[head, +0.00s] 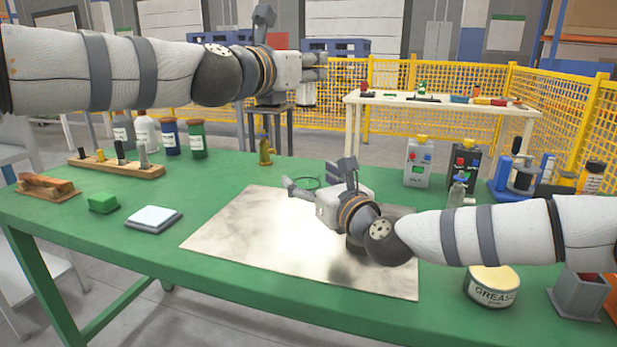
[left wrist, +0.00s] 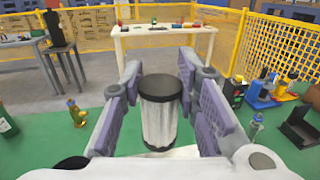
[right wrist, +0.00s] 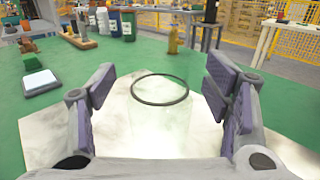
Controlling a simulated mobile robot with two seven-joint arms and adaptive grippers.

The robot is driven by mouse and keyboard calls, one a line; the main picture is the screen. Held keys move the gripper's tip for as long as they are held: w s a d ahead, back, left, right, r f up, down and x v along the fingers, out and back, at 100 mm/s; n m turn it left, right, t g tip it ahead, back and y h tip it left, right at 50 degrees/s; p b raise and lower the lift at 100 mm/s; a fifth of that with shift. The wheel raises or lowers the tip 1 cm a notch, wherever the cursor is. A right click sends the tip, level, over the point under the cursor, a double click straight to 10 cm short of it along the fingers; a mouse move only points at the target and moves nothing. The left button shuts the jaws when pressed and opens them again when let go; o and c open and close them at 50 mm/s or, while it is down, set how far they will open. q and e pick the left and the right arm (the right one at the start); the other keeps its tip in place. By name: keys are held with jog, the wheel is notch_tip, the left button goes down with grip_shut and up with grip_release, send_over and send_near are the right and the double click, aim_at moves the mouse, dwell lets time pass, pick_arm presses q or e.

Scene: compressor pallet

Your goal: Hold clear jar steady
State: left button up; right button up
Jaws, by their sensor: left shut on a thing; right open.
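My left gripper (head: 320,68) is shut on a grey ribbed cylinder with black ends (left wrist: 161,112), held upright above the table; part of it shows in the head view (head: 307,94). A thin black ring (right wrist: 160,89) shows between the spread fingers of my right gripper (right wrist: 160,75); it also shows in the head view (head: 307,182). It looks like the rim of the clear jar, but the jar's walls hardly show. My right gripper (head: 316,176) is open and low, with one finger on each side of the ring; I cannot tell whether they touch it.
A metal sheet (head: 225,237) covers the middle of the green table (head: 310,325). A brass fitting (head: 265,150) stands behind it. Bottles (head: 196,140) and a wooden rack (head: 118,168) stand at left. Two boxes (head: 417,163) and a grease tin (head: 491,287) are at right.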

jog(key=shift+x, duration=1.25)
jog(key=c, duration=1.4)
jog(key=shift+s+f, duration=0.15)
jog(key=shift+f, duration=0.1)
jog(key=shift+c, duration=0.2)
pick_arm(q)
notch_tip(320, 180, down, 13)
jog(key=o, duration=1.1)
jog(key=v, duration=1.2)
jog(key=shift+s+r, duration=0.1)
pick_arm(e)
jog(key=shift+f, duration=0.1)
